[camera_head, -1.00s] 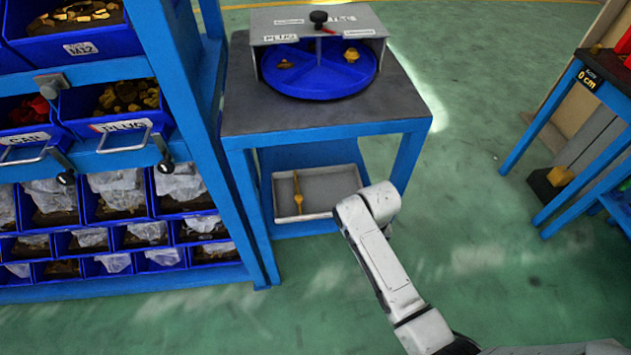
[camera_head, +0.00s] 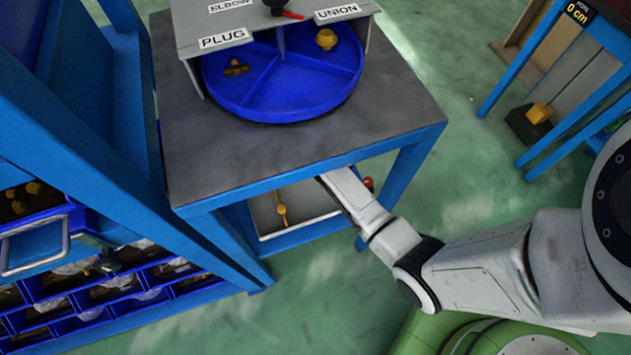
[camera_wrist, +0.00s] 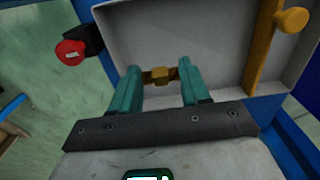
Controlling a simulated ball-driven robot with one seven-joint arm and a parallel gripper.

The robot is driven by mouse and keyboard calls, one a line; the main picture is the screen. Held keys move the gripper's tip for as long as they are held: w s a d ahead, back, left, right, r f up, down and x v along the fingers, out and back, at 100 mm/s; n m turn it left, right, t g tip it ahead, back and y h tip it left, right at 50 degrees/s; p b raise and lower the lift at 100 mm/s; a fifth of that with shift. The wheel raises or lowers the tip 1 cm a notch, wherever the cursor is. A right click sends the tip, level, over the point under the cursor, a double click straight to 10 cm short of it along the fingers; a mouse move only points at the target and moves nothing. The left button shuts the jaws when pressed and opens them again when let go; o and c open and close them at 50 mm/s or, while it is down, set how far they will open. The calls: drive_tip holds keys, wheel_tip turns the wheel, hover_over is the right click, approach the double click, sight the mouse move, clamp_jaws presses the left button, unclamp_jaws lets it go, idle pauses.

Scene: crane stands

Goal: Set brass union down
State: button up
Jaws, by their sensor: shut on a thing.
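In the wrist view, my gripper (camera_wrist: 160,85) is shut on a small brass union (camera_wrist: 158,75), held across between its two teal fingers. Behind and below it is the grey tray (camera_wrist: 190,40) on the stand's lower shelf. I cannot tell whether the union touches the tray. In the head view the tray (camera_head: 300,222) shows partly under the tabletop. My arm reaches in beneath the tabletop's front edge, which hides the gripper and the union there.
A yellow bar with a round knob (camera_wrist: 290,20) lies in the tray's right part. A red button (camera_wrist: 70,52) is left of the tray. Above, the tabletop (camera_head: 390,110) bears a blue divided turntable (camera_head: 290,90) with brass pieces. A blue rack (camera_head: 70,120) stands at left.

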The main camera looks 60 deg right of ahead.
wheel_tip(320, 180, down, 7)
drive_tip(key=shift+f+b, duration=0.2)
drive_tip(key=shift+b, duration=0.75)
drive_tip(key=shift+f, duration=0.2)
drive_tip(key=o, duration=1.1)
drive_tip(key=shift+c, duration=0.2)
drive_tip(key=shift+r, duration=0.1)
wheel_tip(320, 180, up, 12)
drive_tip(key=p, duration=0.3)
drive_tip(key=shift+r, duration=0.1)
